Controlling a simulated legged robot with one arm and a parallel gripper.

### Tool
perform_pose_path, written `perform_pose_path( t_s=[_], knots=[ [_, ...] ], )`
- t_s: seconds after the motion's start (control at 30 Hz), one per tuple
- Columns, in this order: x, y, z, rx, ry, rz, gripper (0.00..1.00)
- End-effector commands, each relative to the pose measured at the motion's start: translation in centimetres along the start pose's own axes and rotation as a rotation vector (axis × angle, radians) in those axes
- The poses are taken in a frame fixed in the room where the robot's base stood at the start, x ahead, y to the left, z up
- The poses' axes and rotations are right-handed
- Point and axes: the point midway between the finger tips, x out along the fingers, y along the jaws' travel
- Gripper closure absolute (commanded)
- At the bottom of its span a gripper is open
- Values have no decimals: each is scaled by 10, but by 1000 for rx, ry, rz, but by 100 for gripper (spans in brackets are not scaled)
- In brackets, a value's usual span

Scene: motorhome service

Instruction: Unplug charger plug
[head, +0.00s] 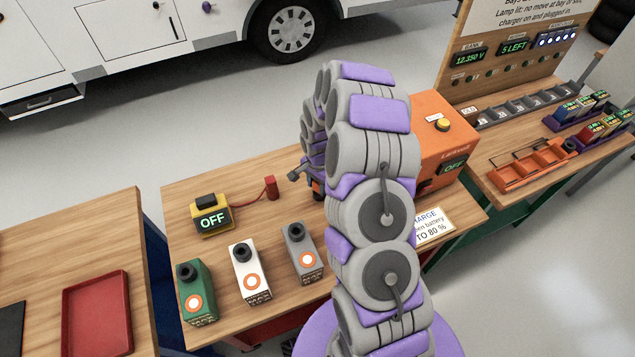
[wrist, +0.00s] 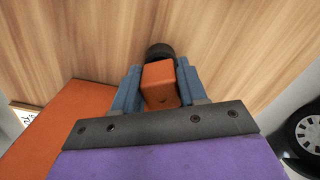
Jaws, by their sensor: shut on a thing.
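I cannot tell what this block is.
Green (head: 196,292), white (head: 249,273) and grey (head: 302,251) batteries stand along the table's near side. An orange box (head: 440,125) marked OFF stands right of my arm. A red tray (head: 96,313) lies on the left table. A parked vehicle (head: 130,30) is behind.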

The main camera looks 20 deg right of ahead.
Motion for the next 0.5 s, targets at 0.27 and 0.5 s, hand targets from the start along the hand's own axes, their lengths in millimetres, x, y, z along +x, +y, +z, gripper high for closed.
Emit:
perform_pose_path(
  t_s=[0.27, 0.5],
  knots=[
    [8, 0, 0, 0, 0, 0, 100],
    [13, 0, 0, 0, -1, 0, 55]
  ],
)
